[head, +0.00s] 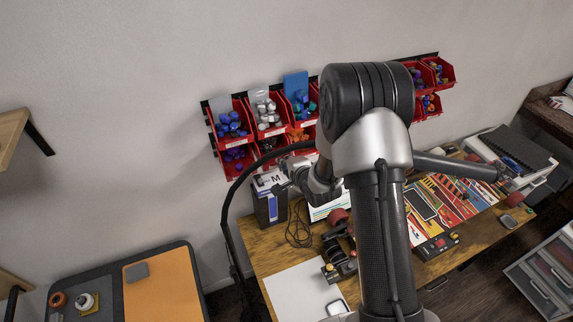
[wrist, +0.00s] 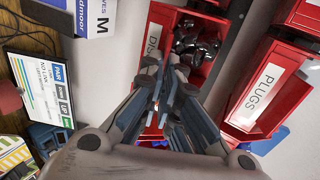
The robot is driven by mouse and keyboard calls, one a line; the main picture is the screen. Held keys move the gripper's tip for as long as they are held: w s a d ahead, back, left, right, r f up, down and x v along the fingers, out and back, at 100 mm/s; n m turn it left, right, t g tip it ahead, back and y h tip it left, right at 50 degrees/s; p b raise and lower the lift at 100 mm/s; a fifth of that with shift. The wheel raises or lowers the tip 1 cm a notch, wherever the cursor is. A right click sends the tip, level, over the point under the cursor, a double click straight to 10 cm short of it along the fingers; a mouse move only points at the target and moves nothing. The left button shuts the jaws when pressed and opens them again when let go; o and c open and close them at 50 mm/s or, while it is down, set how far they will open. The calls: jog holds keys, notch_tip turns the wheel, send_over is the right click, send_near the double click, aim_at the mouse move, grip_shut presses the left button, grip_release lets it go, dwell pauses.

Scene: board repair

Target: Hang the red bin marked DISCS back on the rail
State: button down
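The red bin marked DISCS (wrist: 188,14) shows in the wrist view at top centre, with dark, glossy round pieces inside. Its white label is partly covered by my fingers, leaving "DIS" readable. My gripper (wrist: 163,75) has its fingers close together at the bin's front rim and appears shut on it. In the head view my gripper (head: 284,170) is by the wall below the rail bins, and the DISCS bin cannot be made out clearly there. A dark rail strip (wrist: 234,42) runs beside the bin in the wrist view. Whether the bin touches the rail cannot be told.
A red bin marked PLUGS (wrist: 268,92) is close on the right in the wrist view. Filled red bins (head: 229,122) hang on the wall. A box marked M (head: 270,205), cables and a skateboard truck crowd the wooden bench (head: 262,251) below.

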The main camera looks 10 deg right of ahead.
jog(key=shift+w+a, duration=0.2)
jog(key=shift+w, duration=0.8)
jog(key=shift+f+b, duration=0.75)
jog(key=shift+b, duration=0.45)
dwell(0.5)
dwell(0.4)
jog(key=c, duration=1.7)
grip_release()
jog(key=shift+s, duration=0.1)
jog(key=v, duration=1.2)
